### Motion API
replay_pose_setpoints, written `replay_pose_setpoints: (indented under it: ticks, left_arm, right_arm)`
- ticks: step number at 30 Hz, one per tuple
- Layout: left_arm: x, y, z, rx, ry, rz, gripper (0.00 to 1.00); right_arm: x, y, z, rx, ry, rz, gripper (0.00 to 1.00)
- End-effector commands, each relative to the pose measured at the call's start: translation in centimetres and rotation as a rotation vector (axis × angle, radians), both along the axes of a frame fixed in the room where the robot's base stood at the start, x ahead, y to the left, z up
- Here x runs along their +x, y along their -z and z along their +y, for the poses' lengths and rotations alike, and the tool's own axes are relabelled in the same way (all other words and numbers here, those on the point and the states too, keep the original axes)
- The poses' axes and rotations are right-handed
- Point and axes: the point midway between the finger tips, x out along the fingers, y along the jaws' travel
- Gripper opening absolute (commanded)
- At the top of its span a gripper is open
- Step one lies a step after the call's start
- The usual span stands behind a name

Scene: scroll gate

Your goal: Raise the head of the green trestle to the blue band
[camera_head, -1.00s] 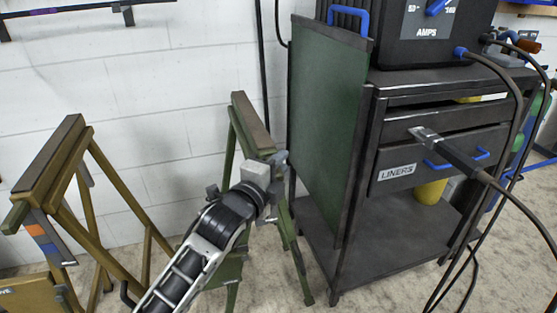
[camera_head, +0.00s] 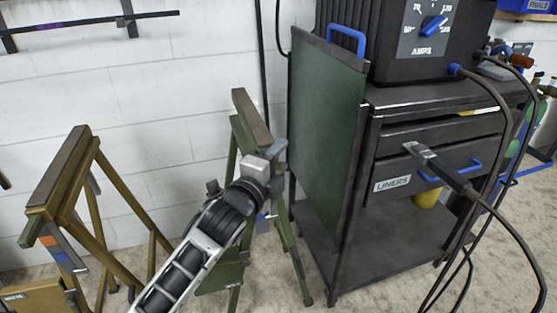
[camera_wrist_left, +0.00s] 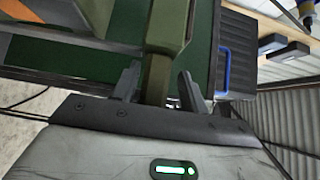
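The green trestle (camera_head: 252,119) stands between the olive trestle and the cart, its dark-topped head running away from me. My left gripper (camera_head: 270,158) is at the head's near end and hides part of it. My right gripper is not in view.
A dark cart (camera_head: 330,255) with a green side panel (camera_head: 325,130) stands close right of the trestle, carrying a welding machine (camera_head: 400,40). Cables hang at its right. An olive trestle (camera_head: 60,185) stands left. The white wall (camera_head: 160,90) is behind.

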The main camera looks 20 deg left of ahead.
Motion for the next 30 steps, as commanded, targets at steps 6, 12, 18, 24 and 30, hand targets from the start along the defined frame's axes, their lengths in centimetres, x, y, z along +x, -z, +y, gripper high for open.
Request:
replay_pose_setpoints:
  ticks: [6,12,18,24,30]
  left_arm:
    - [-1.0,0.3,0.2,0.001,0.001,0.007,0.44]
    - [-4.9,0.4,0.9,0.002,0.002,0.009,0.44]
    - [-9.8,0.3,1.9,0.002,0.001,0.007,0.44]
    - [-13.6,0.2,2.6,0.001,0.001,0.004,0.44]
    - [-15.3,0.2,3.0,0.0,0.0,0.001,0.44]
  right_arm:
    - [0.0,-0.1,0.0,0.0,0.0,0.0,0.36]
    - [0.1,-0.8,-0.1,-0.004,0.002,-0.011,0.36]
    - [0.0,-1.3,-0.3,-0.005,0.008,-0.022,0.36]
    - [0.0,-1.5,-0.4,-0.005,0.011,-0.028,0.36]
    - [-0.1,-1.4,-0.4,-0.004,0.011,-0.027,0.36]
